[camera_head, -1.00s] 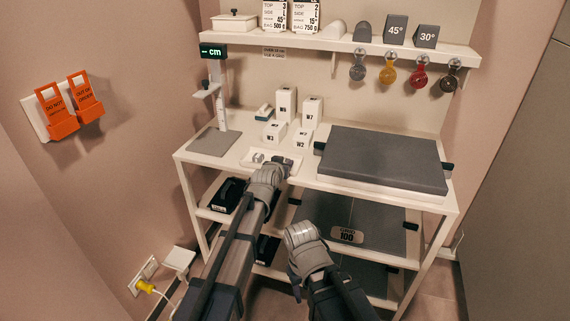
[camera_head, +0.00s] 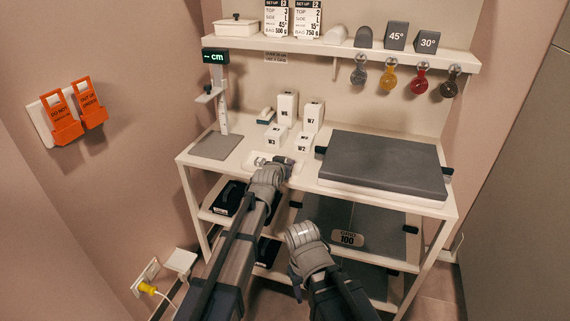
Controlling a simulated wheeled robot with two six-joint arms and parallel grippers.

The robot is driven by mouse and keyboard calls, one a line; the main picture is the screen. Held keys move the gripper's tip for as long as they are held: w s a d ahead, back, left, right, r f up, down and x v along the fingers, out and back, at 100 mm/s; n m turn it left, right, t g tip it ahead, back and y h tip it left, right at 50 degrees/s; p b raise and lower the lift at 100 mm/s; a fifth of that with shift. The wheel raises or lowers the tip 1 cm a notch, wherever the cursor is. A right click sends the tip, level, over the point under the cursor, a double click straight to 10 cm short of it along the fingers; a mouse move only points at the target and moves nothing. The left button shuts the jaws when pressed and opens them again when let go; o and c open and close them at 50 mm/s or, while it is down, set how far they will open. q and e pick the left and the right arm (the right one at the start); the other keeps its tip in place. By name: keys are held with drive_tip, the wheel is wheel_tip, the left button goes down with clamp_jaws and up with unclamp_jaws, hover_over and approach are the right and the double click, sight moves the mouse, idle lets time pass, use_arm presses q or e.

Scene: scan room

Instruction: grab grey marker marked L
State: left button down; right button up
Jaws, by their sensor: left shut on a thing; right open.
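A small grey piece (camera_head: 259,161) shows at the white tray (camera_head: 250,168) on the table. It may be the grey marker, but no letter L can be read on it. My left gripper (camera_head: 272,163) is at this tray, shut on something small. Its wrist and fingers hide most of what it holds and much of the tray. My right gripper (camera_head: 297,286) is low in front of the table, open and empty, away from the tray; its fingers are mostly hidden.
White blocks marked W (camera_head: 287,105) stand behind the tray. A dark grey padded slab (camera_head: 385,162) fills the table's right side. A height gauge (camera_head: 222,110) stands left. Round coloured tags (camera_head: 390,78) hang under the shelf (camera_head: 340,44). Orange holders (camera_head: 75,115) are on the left wall.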

wheel_tip(320, 180, up, 8)
drive_tip(key=p, duration=0.7)
drive_tip(key=shift+r, duration=0.25)
